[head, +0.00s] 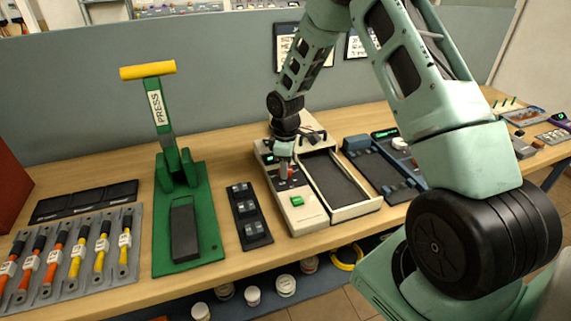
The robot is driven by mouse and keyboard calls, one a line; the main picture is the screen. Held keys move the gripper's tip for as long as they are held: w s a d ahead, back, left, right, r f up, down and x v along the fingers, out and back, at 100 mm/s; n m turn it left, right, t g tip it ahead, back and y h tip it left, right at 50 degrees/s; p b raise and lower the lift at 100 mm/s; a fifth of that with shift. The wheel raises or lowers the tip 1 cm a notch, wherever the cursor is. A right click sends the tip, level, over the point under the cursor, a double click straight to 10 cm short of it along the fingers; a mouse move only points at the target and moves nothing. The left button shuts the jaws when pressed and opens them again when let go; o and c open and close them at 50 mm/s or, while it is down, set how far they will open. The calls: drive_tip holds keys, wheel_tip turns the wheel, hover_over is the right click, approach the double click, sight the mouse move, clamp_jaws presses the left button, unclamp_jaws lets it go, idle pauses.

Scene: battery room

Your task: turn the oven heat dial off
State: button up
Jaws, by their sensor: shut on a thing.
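The oven appears to be the cream-coloured unit (312,213) on the bench, with a dark control strip along its left side and an open dark tray bay on its right. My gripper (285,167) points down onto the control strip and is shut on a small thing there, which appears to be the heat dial. The fingers hide most of the dial, so its pointer and setting cannot be read. A red patch shows at the fingertips. A green button (297,201) sits nearer on the strip. A small lit display (269,158) is beside my gripper.
A green press (188,230) with a yellow handle (148,70) stands at the left, near a rack of cables (75,255). A black block tray (250,215) lies close beside the oven's left. A blue device (375,165) lies to its right. A grey partition (215,100) backs the bench.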

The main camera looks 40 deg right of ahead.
drive_tip(key=n+p, duration=0.1)
drive_tip(key=n, duration=0.3)
drive_tip(key=shift+r+n+p, duration=0.15)
drive_tip(key=shift+n+p, duration=0.15)
drive_tip(key=n+p, duration=0.1)
drive_tip(key=n, duration=0.3)
drive_tip(key=shift+p, duration=0.3)
drive_tip(key=shift+n, duration=0.3)
drive_tip(key=o, duration=1)
wheel_tip(320, 180, up, 17)
drive_tip(key=b, duration=0.2)
